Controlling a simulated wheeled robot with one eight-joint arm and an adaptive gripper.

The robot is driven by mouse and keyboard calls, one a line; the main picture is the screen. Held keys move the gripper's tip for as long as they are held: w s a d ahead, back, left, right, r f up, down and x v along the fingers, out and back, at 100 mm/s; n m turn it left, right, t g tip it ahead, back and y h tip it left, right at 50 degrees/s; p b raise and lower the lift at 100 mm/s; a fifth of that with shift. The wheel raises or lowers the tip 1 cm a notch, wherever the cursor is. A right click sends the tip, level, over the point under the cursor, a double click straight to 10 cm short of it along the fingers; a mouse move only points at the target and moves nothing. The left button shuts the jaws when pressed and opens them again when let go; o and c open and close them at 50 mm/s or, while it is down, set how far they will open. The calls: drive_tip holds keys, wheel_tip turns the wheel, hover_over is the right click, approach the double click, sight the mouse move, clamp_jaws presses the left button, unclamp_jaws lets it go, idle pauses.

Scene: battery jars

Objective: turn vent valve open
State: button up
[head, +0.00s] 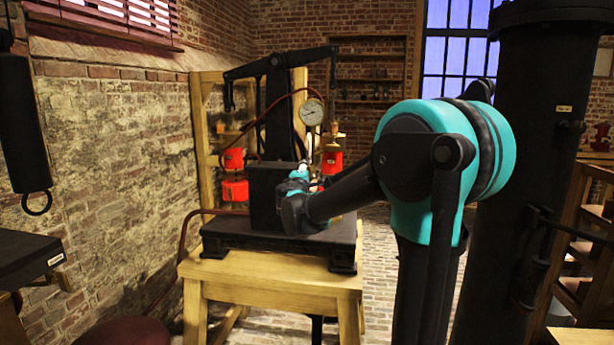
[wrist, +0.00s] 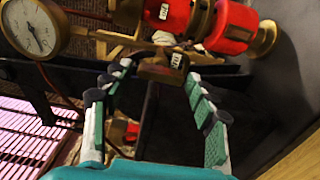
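In the wrist view, my gripper (wrist: 157,78) is open, with its two padded fingers spread apart. A small brass block with a white tag (wrist: 165,68) sits at the far end of the gap between the fingertips; I cannot tell whether they touch it. Red valve bodies with brass ends, one at the upper middle (wrist: 168,13) and one at the upper right (wrist: 231,27), lie beyond the fingers. The tags are too blurred to read, so I cannot tell which part is the vent valve. In the head view, my gripper (head: 303,174) is at the black machine (head: 268,195), partly hidden by my arm.
A round pressure gauge (wrist: 35,26) is close to the left finger; it also shows in the head view (head: 312,112). The machine stands on a wooden table (head: 270,277). Red jars (head: 234,190) stand behind it. A black column (head: 525,150) rises at the right.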

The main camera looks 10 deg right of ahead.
drive_tip(key=shift+o, duration=0.3)
drive_tip(key=v, duration=1.2)
